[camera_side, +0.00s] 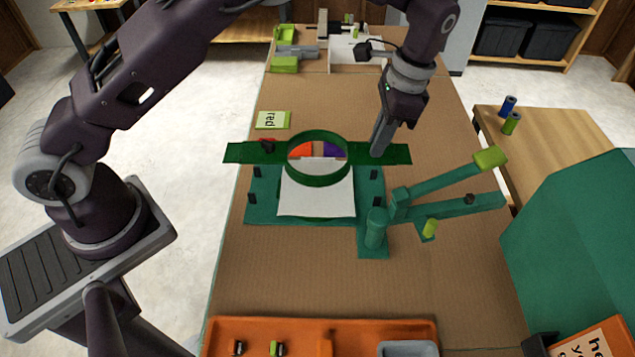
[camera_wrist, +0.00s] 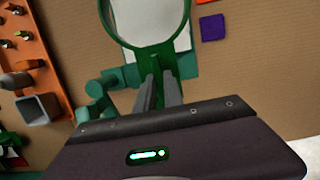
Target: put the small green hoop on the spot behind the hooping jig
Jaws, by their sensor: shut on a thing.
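The green hoop (camera_side: 318,181) is a ring with a flat tab on each side. It is held level in the air, apparently above the hooping jig (camera_side: 262,212), a teal base with black posts and a white cloth. My gripper (camera_side: 378,152) is shut on the hoop's right tab in the side view. In the wrist view my fingers (camera_wrist: 160,92) clasp the tab below the ring (camera_wrist: 124,40). Behind the jig are an orange patch (camera_side: 301,150) and a purple patch (camera_side: 334,149), partly hidden by the hoop in the side view. The purple patch is clear in the wrist view (camera_wrist: 215,27).
A teal lever arm (camera_side: 450,182) with a light green end stands right of the jig. A card reading "red" (camera_side: 272,120) lies behind left. An orange tray (camera_side: 320,323) is at the front. Bare tabletop lies behind the patches.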

